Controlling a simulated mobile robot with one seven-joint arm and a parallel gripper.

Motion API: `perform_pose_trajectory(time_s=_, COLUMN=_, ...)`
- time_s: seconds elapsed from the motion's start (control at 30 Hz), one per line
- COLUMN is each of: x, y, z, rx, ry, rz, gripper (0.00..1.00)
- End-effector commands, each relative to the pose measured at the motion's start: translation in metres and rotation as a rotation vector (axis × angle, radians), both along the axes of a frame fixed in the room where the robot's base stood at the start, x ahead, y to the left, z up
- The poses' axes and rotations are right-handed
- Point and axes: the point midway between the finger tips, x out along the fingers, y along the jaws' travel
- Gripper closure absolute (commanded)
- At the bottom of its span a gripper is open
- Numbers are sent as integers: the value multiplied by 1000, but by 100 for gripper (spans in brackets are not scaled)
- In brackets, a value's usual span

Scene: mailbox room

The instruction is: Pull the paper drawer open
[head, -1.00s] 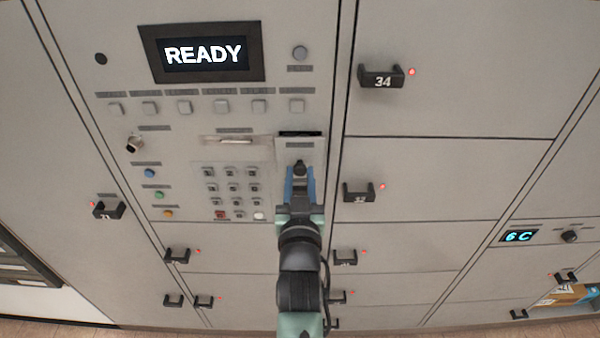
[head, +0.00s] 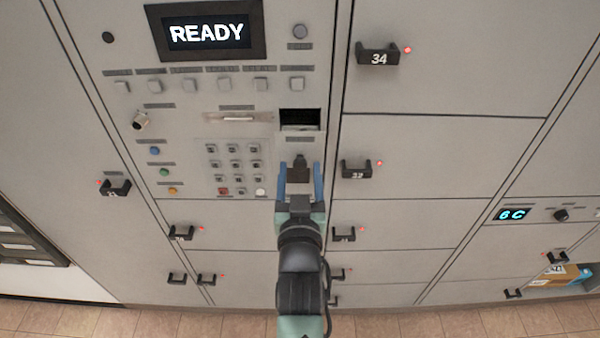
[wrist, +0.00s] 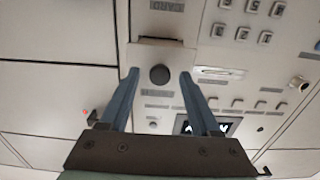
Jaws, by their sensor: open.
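The paper drawer (head: 302,146) is a small pale panel with a label, right of the keypad. A dark gap (head: 300,118) shows above its front, so it stands partly open. Its dark round knob (head: 299,165) also shows in the wrist view (wrist: 160,75). My gripper (head: 299,172) is open. Its two blue fingers stand on either side of the knob, with clear space on both sides in the wrist view (wrist: 160,78). The lower part of the drawer front is hidden behind my gripper.
A keypad (head: 234,168) and a narrow slot plate (head: 240,117) lie left of the drawer. A READY screen (head: 206,31) is above. Locker handles 34 (head: 378,55) and 32 (head: 358,170) stick out to the right. The floor (head: 470,320) in front is clear.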

Motion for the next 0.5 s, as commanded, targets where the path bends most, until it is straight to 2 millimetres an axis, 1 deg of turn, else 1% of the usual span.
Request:
perform_pose_trajectory(time_s=0.13, x=-3, y=0, z=-1, rx=0, ry=1, rz=0, gripper=36)
perform_pose_trajectory(time_s=0.27, x=-16, y=0, z=-2, rx=0, ry=0, rz=0, gripper=36)
perform_pose_trajectory(time_s=0.37, x=-32, y=0, z=-3, rx=0, ry=1, rz=0, gripper=36)
perform_pose_trajectory(time_s=0.5, x=-59, y=0, z=-4, rx=0, ry=2, rz=0, gripper=36)
